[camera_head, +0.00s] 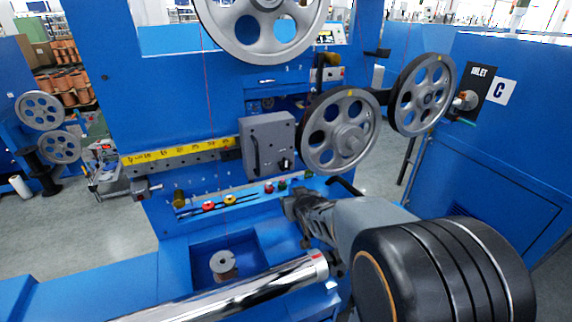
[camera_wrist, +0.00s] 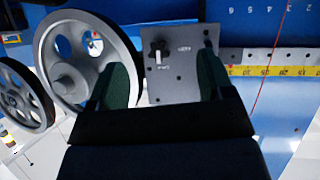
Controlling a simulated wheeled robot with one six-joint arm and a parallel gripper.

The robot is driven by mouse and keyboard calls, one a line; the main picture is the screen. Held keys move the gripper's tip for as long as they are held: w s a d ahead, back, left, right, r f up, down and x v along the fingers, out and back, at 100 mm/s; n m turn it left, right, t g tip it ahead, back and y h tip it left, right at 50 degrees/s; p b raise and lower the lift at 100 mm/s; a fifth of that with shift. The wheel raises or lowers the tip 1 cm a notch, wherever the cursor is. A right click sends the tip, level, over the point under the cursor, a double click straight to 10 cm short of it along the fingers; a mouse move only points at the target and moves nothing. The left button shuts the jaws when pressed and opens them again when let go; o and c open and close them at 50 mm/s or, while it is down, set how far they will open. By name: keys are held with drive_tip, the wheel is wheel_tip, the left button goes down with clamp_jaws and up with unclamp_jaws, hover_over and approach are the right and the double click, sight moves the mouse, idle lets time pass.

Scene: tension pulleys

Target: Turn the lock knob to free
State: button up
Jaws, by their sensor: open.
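The black lock knob (camera_head: 286,163) is at the lower right of the grey box (camera_head: 268,132) on the blue machine. In the wrist view the picture is turned over, and the knob (camera_wrist: 158,52) shows at the upper left of the grey plate (camera_wrist: 180,85), with a pale mark on it. Small lettering beside it is too blurred to read. My gripper (camera_wrist: 160,72) is open and empty, its two dark green fingers apart on either side of the knob in the picture, and short of it. In the head view my gripper (camera_head: 298,206) is below the box.
A black lever (camera_head: 255,155) is on the left of the box. A large spoked pulley (camera_head: 341,130) stands close to its right, with another pulley (camera_head: 424,94) beyond. A yellow scale (camera_head: 178,157) runs left of the box. Small coloured knobs (camera_head: 229,199) sit below.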

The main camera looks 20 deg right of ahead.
sight(286, 167)
drive_tip(key=w+d+t+p, duration=0.1)
drive_tip(key=w+t, duration=0.1)
drive_tip(key=w, duration=0.4)
drive_tip(key=w+d+t+y+p, duration=0.1)
drive_tip(key=w+t, duration=0.1)
drive_tip(key=w, duration=0.3)
drive_tip(key=w+d+t+y+p, duration=0.1)
drive_tip(key=w+d+t+p, duration=0.1)
drive_tip(key=w, duration=0.4)
drive_tip(key=shift+w+n, duration=0.3)
drive_tip(key=shift+n, duration=0.1)
drive_tip(key=shift+c, duration=0.4)
drive_tip(key=c, duration=0.8)
